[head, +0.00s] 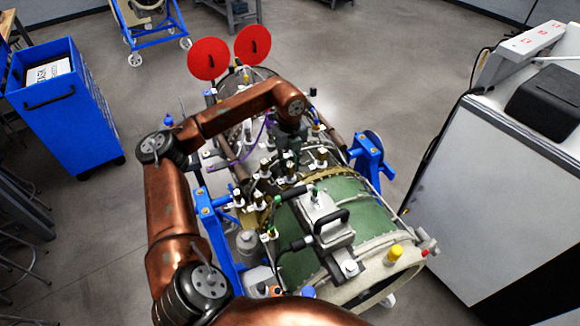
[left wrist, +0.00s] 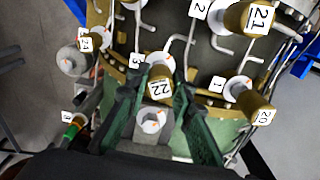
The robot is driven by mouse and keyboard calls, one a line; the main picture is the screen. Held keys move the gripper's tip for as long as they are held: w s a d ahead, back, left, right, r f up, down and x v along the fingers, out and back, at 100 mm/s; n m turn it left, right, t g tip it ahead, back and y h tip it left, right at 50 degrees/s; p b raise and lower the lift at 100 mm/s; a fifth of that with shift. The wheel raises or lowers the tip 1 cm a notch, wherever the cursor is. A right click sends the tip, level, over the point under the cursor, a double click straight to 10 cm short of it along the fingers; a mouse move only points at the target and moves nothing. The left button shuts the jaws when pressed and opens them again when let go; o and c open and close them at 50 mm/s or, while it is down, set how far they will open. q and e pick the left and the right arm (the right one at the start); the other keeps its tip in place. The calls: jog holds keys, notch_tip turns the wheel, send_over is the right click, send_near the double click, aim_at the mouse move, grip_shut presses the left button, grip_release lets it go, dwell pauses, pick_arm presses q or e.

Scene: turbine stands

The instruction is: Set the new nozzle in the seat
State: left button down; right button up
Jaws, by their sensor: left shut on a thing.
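My left gripper (head: 287,158) is over the middle of the turbine, among its nozzles, and small in the head view. In the left wrist view, its two dark green fingers (left wrist: 160,98) stand on both sides of a brass nozzle labelled 22 (left wrist: 160,73), which sits between the fingertips. A pale round fitting (left wrist: 151,121) with a hole also shows between the fingers, nearer the camera. The gripper is shut on a nozzle; the fingers partly hide it. I cannot tell which fitting is the seat or whether the held nozzle touches it. My right gripper is not in view.
Nozzles labelled 21 (left wrist: 248,18) and 20 (left wrist: 254,108) stand close by, with bent pipes between. The turbine's green casing (head: 350,203) carries a grey handled box (head: 327,226). A blue cart (head: 63,100) stands left, a white cabinet (head: 490,180) right.

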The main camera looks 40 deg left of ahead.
pick_arm(q)
jog(key=shift+s+d+f, duration=0.1)
jog(key=shift+s+f, duration=0.1)
jog(key=shift+f, duration=0.35)
jog(key=c, duration=2.1)
grip_release()
jog(key=o, duration=0.4)
jog(key=shift+w, duration=0.25)
jog(key=shift+c, duration=0.2)
jog(key=shift+o, duration=0.7)
jog(key=shift+r, duration=0.1)
jog(key=shift+s+r, duration=0.1)
jog(key=shift+r, duration=0.05)
jog(key=shift+o, duration=0.8)
jog(key=shift+r+p, duration=2.2)
jog(key=shift+r, duration=1.35)
